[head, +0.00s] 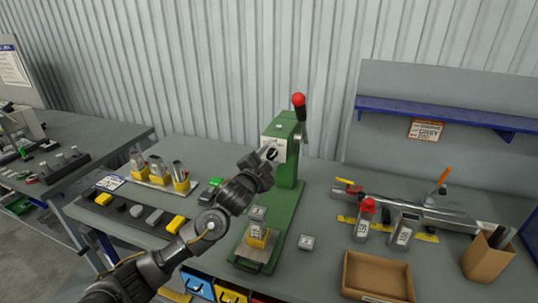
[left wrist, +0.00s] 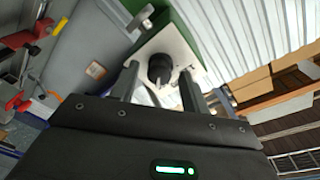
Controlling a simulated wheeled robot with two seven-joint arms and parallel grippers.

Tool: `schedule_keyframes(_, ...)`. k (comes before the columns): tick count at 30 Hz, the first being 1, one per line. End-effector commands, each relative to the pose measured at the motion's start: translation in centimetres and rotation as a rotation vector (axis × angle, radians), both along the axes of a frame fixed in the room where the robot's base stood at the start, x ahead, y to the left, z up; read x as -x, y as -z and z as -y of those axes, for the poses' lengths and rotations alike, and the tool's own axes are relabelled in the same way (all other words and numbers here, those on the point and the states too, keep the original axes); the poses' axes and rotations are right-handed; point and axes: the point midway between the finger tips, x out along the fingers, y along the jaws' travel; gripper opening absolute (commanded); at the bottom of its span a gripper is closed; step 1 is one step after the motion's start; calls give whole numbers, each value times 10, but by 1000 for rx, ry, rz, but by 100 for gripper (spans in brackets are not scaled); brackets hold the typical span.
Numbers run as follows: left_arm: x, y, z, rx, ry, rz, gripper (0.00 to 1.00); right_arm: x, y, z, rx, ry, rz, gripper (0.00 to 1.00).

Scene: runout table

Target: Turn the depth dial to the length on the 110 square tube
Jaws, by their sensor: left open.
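The green press (head: 287,200) stands on the table with a red-knobbed lever (head: 299,101) at its top right. The black depth dial (left wrist: 160,68) sits on the press's pale face plate. My left gripper (head: 269,153) is at the front of the press head. In the left wrist view its two open fingers (left wrist: 158,85) stand either side of the dial, with no clear contact. A square tube (head: 256,229) stands in a yellow holder on the press base. Another tube with a red top (head: 364,218) and a grey tube (head: 404,230) stand to the right. Their labels are too small to read.
Yellow-based holders (head: 158,170) with parts stand at the left, behind a row of dark and yellow blocks (head: 138,211). An open cardboard box (head: 378,274) and a long metal rail (head: 420,212) are at the right.

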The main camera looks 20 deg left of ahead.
Motion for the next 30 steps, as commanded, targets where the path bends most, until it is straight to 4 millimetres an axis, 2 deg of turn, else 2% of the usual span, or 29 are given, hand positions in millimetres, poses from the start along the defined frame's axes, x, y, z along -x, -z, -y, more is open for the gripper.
schedule_keyframes(11, -7, 1, 1, 0, 1, -1, 46, 5, -2, 0, 1, 0, -7, 36)
schedule_keyframes(21, -7, 1, 1, -1, 1, -1, 6, 6, -2, -2, -2, 1, -7, 36)
schedule_keyframes(30, -6, 2, 2, 43, 2, -7, 6, 6, -2, -3, -2, 2, -9, 36)
